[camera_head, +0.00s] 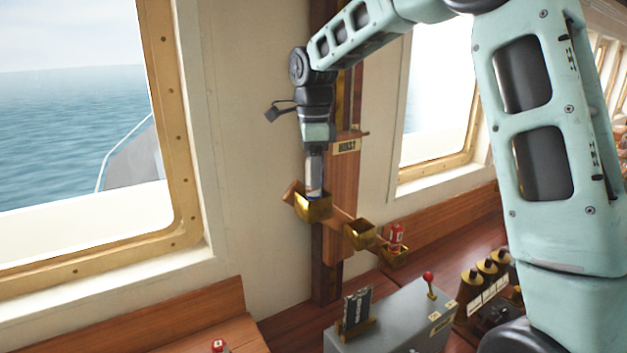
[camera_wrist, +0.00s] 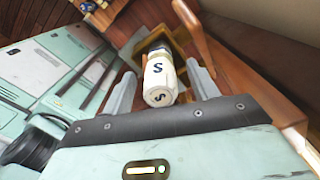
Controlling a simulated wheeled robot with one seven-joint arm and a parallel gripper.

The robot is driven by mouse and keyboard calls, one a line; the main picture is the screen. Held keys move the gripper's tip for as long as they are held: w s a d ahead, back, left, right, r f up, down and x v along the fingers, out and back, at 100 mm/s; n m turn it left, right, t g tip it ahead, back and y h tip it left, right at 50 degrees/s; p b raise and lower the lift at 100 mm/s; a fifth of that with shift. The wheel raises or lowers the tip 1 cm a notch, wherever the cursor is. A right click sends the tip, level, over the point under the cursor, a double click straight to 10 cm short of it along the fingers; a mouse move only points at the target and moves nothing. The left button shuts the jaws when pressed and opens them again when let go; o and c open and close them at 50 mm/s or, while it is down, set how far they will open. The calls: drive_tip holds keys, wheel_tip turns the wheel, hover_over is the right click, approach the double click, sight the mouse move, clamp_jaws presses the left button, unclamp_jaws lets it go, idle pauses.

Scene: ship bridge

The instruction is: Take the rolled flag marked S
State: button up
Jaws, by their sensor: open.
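The rolled flag marked S (camera_wrist: 158,76) is a white roll with a dark S on its side and another on its end. In the wrist view it stands out of a brass holder (camera_wrist: 172,42). My gripper (camera_wrist: 160,88) is open, with one finger on each side of the roll and a visible gap on both sides. In the head view my gripper (camera_head: 314,182) points down at the leftmost brass holder (camera_head: 313,208) on the wall rack. The flag is mostly hidden there by my gripper and the holder.
A middle brass holder (camera_head: 360,236) looks empty. A red and white roll (camera_head: 396,236) stands in the right holder (camera_head: 396,258). A wooden post with a HOIST label (camera_head: 346,146) rises behind. Below is a grey console (camera_head: 392,322) with a red-knobbed lever (camera_head: 429,278).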

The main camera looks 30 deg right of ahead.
drive_tip(key=shift+f, duration=0.3)
drive_tip(key=c, duration=1.1)
